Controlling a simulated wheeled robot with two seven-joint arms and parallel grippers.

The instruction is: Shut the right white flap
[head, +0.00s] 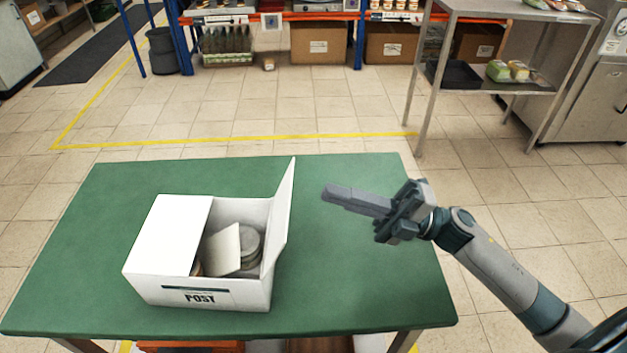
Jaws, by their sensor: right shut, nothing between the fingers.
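A white box (205,293) marked "POST" stands on the left part of the green table. Its left flap (168,233) lies flat over the left half of the opening. Its right white flap (284,215) stands up, leaning slightly outward to the right. Through the open right half I see round grey lids and a pale flat card inside. My right gripper (328,192) is shut and empty, to the right of the upright flap and apart from it, with its fingers pointing left. My left gripper is not in view.
The green table (350,290) is clear to the right of the box and in front of my right gripper. A metal rack (490,80) stands behind on the right, and shelving with cardboard boxes (318,40) is at the back. Tiled floor lies between.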

